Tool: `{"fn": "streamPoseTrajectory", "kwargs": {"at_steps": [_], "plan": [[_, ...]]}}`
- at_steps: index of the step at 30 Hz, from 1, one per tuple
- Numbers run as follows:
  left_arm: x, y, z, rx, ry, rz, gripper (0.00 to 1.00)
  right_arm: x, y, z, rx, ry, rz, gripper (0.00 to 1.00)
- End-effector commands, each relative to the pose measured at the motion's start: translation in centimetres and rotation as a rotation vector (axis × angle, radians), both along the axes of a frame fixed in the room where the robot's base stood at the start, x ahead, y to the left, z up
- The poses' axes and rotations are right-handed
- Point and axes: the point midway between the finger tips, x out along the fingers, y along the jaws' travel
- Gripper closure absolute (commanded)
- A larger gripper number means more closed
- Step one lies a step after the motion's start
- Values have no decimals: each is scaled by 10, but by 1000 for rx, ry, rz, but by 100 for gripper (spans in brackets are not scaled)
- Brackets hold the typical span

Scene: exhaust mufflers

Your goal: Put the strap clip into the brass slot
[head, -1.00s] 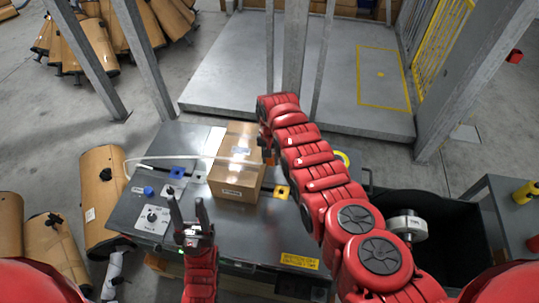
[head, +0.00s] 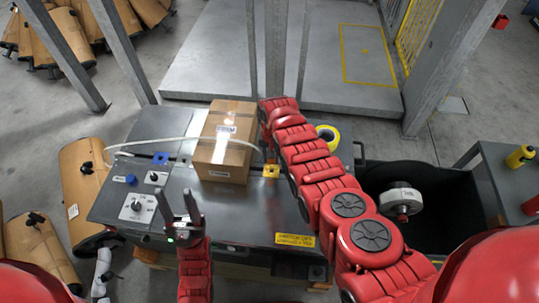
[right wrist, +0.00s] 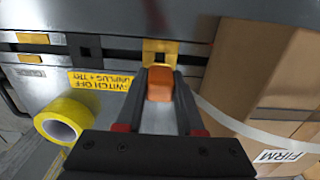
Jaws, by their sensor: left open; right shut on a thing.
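The strap clip (right wrist: 160,84) is an orange block. My right gripper (right wrist: 159,72) is shut on it in the right wrist view. The brass slot (right wrist: 160,50) is a yellow plate with a dark square hole, just beyond the clip. I cannot tell whether they touch. In the head view the brass slot (head: 270,171) sits right of the cardboard box (head: 221,152), and my right arm hides the clip and most of the right gripper. A white strap (head: 182,139) runs over the box. My left gripper (head: 179,207) is open and empty above the bench front.
The grey bench (head: 250,210) has a blue slot piece (head: 160,158) left of the box and a knob panel (head: 137,208). A yellow tape roll (head: 327,134) lies behind my right arm. A black bin (head: 440,205) stands right of the bench.

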Motion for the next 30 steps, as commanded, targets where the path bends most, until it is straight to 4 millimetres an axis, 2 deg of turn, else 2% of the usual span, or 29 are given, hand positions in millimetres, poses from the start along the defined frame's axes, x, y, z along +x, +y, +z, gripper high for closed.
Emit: {"fn": "streamPoseTrajectory", "kwargs": {"at_steps": [14, 30], "plan": [[0, 0, -5, 0, 0, 0, 50, 0, 0, -5, 0, 0, 0, 100], [0, 0, -44, 0, 0, 0, 50, -1, 0, -47, 0, 2, 0, 100]]}}
